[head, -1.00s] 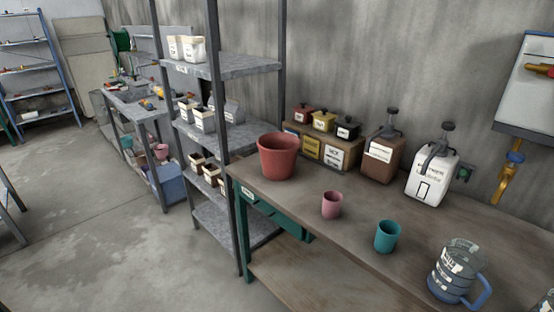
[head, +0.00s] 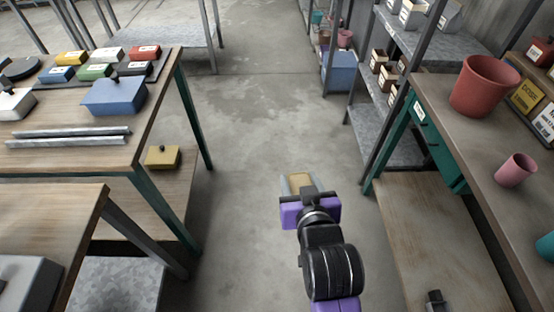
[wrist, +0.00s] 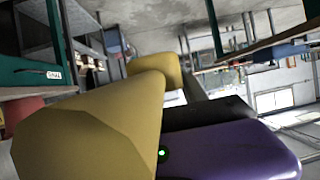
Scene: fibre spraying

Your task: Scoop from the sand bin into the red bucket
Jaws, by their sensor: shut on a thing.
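The red bucket (head: 484,86) stands upright on the workbench at the right; its inside is mostly hidden from this angle. My gripper (head: 304,203), with purple fingers, is over the floor aisle, left of that bench and apart from the bucket. It is shut on a yellow scoop-like tool (head: 299,181), which looks yellow with greyish edges in the head view. In the wrist view the yellow tool (wrist: 85,140) fills the lower left beside a purple finger. Whether it holds sand I cannot tell. I cannot pick out the sand bin for certain.
A pink cup (head: 516,169) and a partly cut-off teal cup (head: 546,247) stand on the right workbench (head: 450,140). Labelled boxes (head: 526,96) are behind the bucket. A table (head: 60,150) with coloured boxes is at the left. The floor aisle (head: 250,120) between is clear.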

